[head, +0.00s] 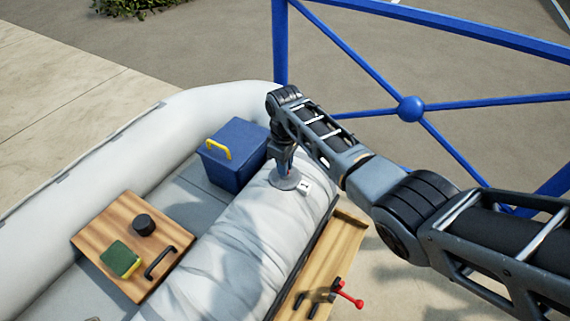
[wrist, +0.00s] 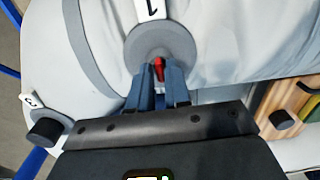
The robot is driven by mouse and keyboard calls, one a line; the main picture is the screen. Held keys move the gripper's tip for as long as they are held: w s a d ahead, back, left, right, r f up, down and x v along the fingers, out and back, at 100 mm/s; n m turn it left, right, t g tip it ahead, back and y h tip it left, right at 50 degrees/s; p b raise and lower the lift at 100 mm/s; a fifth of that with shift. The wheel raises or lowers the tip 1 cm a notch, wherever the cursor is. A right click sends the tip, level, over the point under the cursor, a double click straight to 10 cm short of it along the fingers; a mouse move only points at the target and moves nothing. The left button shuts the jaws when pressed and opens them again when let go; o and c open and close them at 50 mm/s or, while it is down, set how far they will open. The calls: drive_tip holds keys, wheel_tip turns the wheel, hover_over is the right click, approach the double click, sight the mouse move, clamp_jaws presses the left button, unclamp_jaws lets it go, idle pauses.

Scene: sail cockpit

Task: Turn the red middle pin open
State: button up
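A round grey valve (wrist: 178,38) sits on the pale grey tube of the inflatable boat. Its small red pin (wrist: 159,70) shows between my fingertips in the wrist view. My gripper (wrist: 160,78) points at the valve, its two blue-grey fingers close together, one on each side of the pin, and it looks shut on it. In the head view my gripper (head: 285,171) reaches down onto the valve (head: 285,183), and the pin is mostly hidden there. A white tag with a black mark (wrist: 152,9) lies against the valve; it also shows in the head view (head: 304,187).
A blue box with a yellow handle (head: 235,158) stands left of the valve. A wooden board (head: 105,225) carries a sponge and black knob. A wooden panel (head: 338,245) with black and red levers (head: 345,293) lies at lower right. Blue railing (head: 410,108) stands behind my arm.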

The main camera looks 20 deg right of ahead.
drive_tip(key=shift+o, duration=1.3)
wheel_tip(320, 180, up, 8)
drive_tip(key=shift+f, duration=0.1)
